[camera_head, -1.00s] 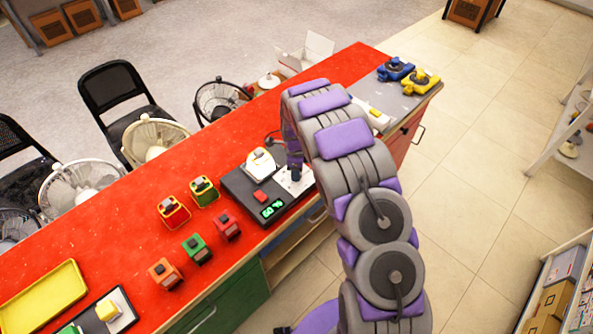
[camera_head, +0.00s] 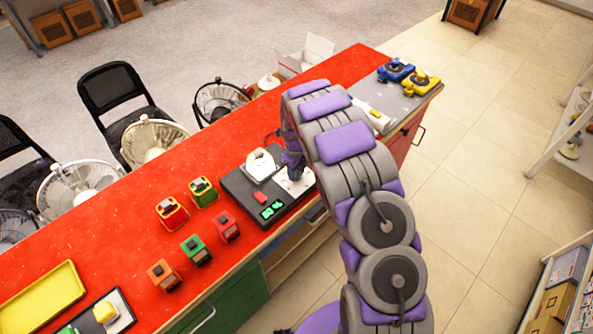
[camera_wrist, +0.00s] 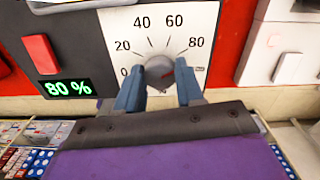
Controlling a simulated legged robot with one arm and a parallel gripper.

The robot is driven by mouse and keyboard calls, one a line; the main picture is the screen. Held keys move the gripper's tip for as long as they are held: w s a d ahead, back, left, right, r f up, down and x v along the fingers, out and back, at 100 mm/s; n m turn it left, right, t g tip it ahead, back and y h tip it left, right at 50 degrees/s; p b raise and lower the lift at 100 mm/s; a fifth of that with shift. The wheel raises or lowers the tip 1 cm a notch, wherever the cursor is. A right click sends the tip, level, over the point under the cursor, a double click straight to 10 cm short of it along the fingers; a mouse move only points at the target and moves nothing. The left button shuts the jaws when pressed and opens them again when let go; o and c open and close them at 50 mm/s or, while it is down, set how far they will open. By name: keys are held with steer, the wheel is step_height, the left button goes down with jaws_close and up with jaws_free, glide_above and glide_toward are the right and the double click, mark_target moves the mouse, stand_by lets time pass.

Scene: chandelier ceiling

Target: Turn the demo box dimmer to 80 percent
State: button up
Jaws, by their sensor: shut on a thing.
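The demo box (camera_head: 236,184) is a dark flat box on the red counter. Its white dial plate (camera_wrist: 194,25) is marked from 0 through 20, 40, 60 and 80. My gripper (camera_wrist: 160,69) is shut on the knob, one finger on each side. The green display (camera_wrist: 68,88) reads 80 %; it also shows in the head view (camera_head: 272,209). In the head view my arm partly hides the plate and covers the knob.
A red rocker switch (camera_wrist: 41,54) is left of the dial, above the display. A white device (camera_head: 261,165) stands on the box. Several coloured button blocks (camera_head: 196,249) are to the left on the counter (camera_head: 110,228). Blue and yellow devices (camera_head: 396,70) stand at the far right end.

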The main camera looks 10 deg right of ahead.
steer(key=shift+w+r, duration=0.2)
steer(key=shift+w, duration=0.05)
steer(key=o, duration=1)
steer(key=shift+s+a+f, duration=0.1)
steer(key=shift+f, duration=0.05)
steer(key=shift+o, duration=0.2)
step_height(320, 180, up, 17)
steer(key=p, duration=0.2)
